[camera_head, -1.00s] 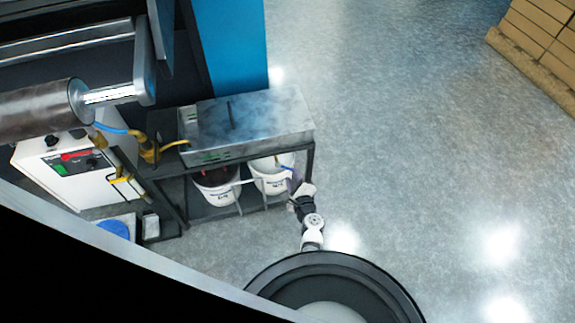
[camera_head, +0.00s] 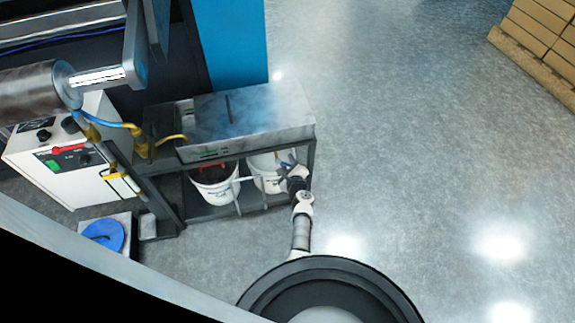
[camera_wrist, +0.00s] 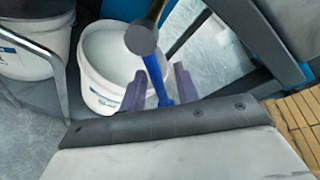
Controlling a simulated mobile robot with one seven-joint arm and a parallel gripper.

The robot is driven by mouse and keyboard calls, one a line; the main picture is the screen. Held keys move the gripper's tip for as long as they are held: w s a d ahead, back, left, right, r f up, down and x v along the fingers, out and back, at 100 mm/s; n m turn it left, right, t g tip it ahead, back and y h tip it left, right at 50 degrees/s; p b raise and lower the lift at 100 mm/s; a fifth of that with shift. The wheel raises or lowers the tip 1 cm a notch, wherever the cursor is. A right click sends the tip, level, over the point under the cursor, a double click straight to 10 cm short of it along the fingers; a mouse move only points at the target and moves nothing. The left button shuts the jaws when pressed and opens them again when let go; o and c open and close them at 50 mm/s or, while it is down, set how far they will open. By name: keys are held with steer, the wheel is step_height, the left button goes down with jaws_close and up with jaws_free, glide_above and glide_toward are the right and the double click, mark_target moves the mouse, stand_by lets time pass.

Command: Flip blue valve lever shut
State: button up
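The blue valve lever (camera_wrist: 160,86) shows in the wrist view, hanging below a round grey valve end (camera_wrist: 141,38) on a brass-coloured pipe. My gripper (camera_wrist: 160,72) is open, with one finger to the left of the lever and one to the right. Gaps show on both sides, so the fingers do not appear closed on it. In the head view my gripper (camera_head: 288,164) is at the right front of the metal tank (camera_head: 245,120), beside the right white bucket (camera_head: 263,178). The lever is too small there to tell apart from the gripper.
The right bucket (camera_wrist: 100,92) stands close behind my left finger, with pale contents. A second bucket (camera_head: 214,196) stands left of it on the rack. A dark rack post (camera_wrist: 262,40) is close at the right. Open floor (camera_head: 420,170) lies right of the rack.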

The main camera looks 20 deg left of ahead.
steer(key=shift+w+a, duration=0.2)
steer(key=shift+w, duration=0.15)
steer(key=shift+c, duration=0.2)
jaws_close()
